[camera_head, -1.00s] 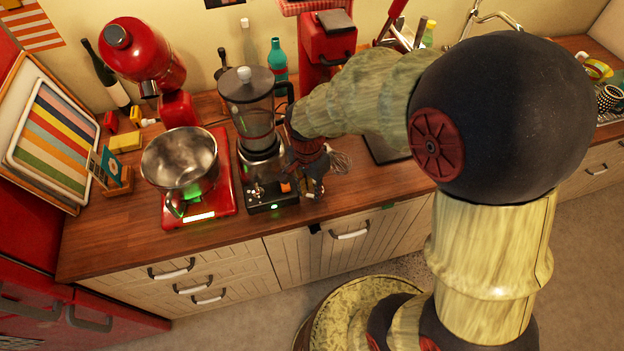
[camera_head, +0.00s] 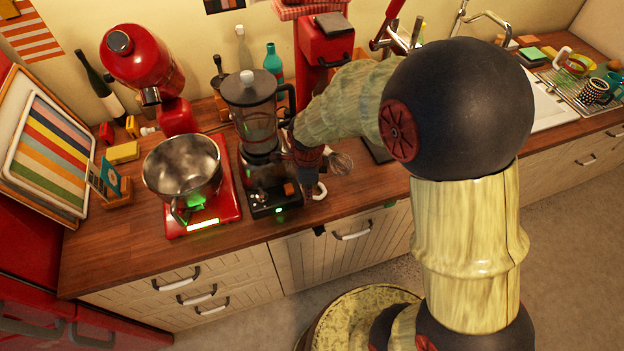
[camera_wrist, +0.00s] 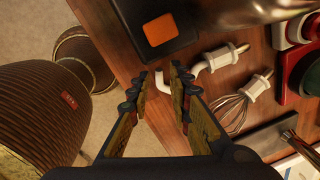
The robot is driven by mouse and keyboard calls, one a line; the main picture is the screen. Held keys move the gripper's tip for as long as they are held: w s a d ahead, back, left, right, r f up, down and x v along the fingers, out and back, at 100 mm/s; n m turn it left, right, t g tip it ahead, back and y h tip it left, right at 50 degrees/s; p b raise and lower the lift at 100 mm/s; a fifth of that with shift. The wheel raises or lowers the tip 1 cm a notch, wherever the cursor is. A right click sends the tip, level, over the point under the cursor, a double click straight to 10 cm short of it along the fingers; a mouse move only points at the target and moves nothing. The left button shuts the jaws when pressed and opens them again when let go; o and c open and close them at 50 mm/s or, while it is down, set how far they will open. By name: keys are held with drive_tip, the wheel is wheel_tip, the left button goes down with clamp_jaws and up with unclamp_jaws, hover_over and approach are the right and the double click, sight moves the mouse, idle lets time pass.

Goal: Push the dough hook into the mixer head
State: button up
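The dough hook is the white curved piece (camera_wrist: 206,65) lying on the wooden counter in the wrist view. Its curved end lies near the gap between my fingertips; I cannot tell whether they touch it. It also shows small and white in the head view (camera_head: 320,191). My gripper (camera_wrist: 160,79) is open, with its fingers apart and pointing at the hook. In the head view my gripper (camera_head: 308,172) is beside the blender, partly hidden by its own wrist. The red mixer head (camera_head: 138,60) is tilted up at the back left of the counter.
A metal bowl (camera_head: 182,168) stands on a red base (camera_head: 228,205) with a lit display. The blender (camera_head: 262,140) is close left of my gripper. A whisk (camera_wrist: 241,103) lies beside the hook. The front counter edge is near. The sink (camera_head: 548,105) is at right.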

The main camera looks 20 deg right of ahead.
wheel_tip(320, 180, down, 4)
drive_tip(key=shift+w+d+f+b, duration=0.15)
drive_tip(key=shift+b, duration=0.2)
drive_tip(key=shift+c, duration=1)
clamp_jaws()
